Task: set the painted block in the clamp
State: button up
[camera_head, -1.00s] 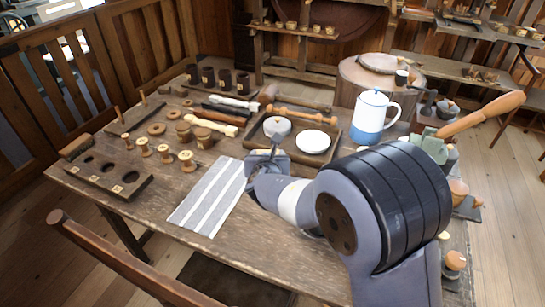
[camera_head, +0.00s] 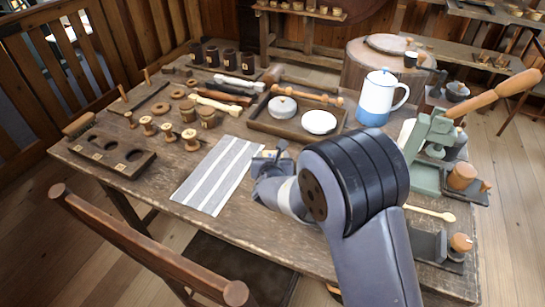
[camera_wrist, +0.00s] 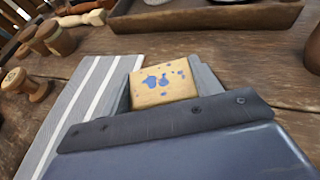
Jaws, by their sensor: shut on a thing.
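The painted block (camera_wrist: 162,85) is pale wood with blue paint patches, seen in the wrist view. It sits between the two grey fingers of my gripper (camera_wrist: 162,90), which is shut on it. In the head view my gripper (camera_head: 270,168) is low over the table by the striped cloth's right edge; my own arm hides part of this area. A green device with a long wooden handle (camera_head: 432,150), which looks like the clamp, stands at the table's right side, well to the right of my gripper.
A striped cloth (camera_head: 218,172) lies left of my gripper. Behind are a wooden tray (camera_head: 262,127) with two round pieces and a blue-white jug (camera_head: 380,98). Spools (camera_head: 168,132) and a holed rack (camera_head: 112,155) stand left. A wooden spoon (camera_head: 432,213) lies right of my arm.

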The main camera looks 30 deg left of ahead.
jog(key=o, duration=1)
jog(key=shift+o, duration=0.2)
